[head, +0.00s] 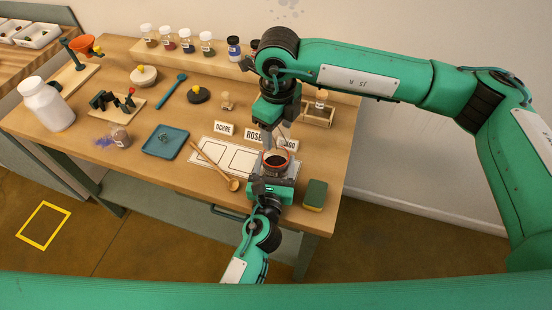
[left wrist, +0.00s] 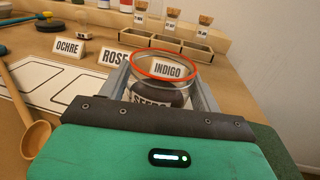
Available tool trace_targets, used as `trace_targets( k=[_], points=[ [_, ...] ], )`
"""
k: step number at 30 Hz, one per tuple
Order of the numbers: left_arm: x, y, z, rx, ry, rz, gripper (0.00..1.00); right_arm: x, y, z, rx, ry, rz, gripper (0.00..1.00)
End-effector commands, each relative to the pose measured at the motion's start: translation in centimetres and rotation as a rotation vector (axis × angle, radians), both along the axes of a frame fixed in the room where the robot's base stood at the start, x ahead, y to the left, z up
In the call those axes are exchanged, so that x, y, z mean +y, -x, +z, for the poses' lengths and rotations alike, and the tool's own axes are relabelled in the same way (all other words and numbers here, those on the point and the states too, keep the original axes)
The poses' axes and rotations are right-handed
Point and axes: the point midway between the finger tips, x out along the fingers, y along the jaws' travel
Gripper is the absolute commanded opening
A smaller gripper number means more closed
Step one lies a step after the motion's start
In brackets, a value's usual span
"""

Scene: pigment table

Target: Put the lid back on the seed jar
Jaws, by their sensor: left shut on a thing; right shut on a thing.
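The seed jar (head: 275,162) is clear glass with dark contents and an orange-red ring at its open mouth. In the left wrist view the jar (left wrist: 160,92) stands upright between my left fingers, its label partly hidden. My left gripper (head: 272,180) is shut on the jar near the table's front edge. My right gripper (head: 277,142) points down just above the jar's mouth in the head view, shut on a small, pale thing that seems to be the lid; its shape is mostly hidden. Neither the right gripper nor a lid shows in the left wrist view.
A sponge (head: 315,194) lies right of the jar and a wooden spoon (head: 215,166) left of it. Name cards stand behind, such as OCHRE (head: 224,129). A rack (head: 318,114) stands behind right. A dark disc with a yellow knob (head: 197,94) lies farther back.

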Motion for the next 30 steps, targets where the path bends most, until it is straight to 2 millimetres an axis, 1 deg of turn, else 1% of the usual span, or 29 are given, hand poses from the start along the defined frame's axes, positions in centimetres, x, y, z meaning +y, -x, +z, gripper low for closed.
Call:
trace_targets(
  k=[10,12,26,30],
  points=[
    [0.0,0.0,0.0,0.0,-0.001,0.0,0.24,0.0,0.0,-4.6,0.002,0.001,-0.001,0.38],
    [0.0,0.0,0.0,0.0,-0.001,0.0,0.24,0.0,0.0,-4.8,0.001,0.001,0.0,0.38],
    [0.0,0.0,0.0,0.001,-0.001,0.0,0.24,0.0,0.0,-4.8,0.001,0.001,0.0,0.38],
    [0.0,0.0,0.0,0.001,0.0,0.0,0.24,0.0,0.0,-5.3,0.001,0.0,0.0,0.38]
  ],
)
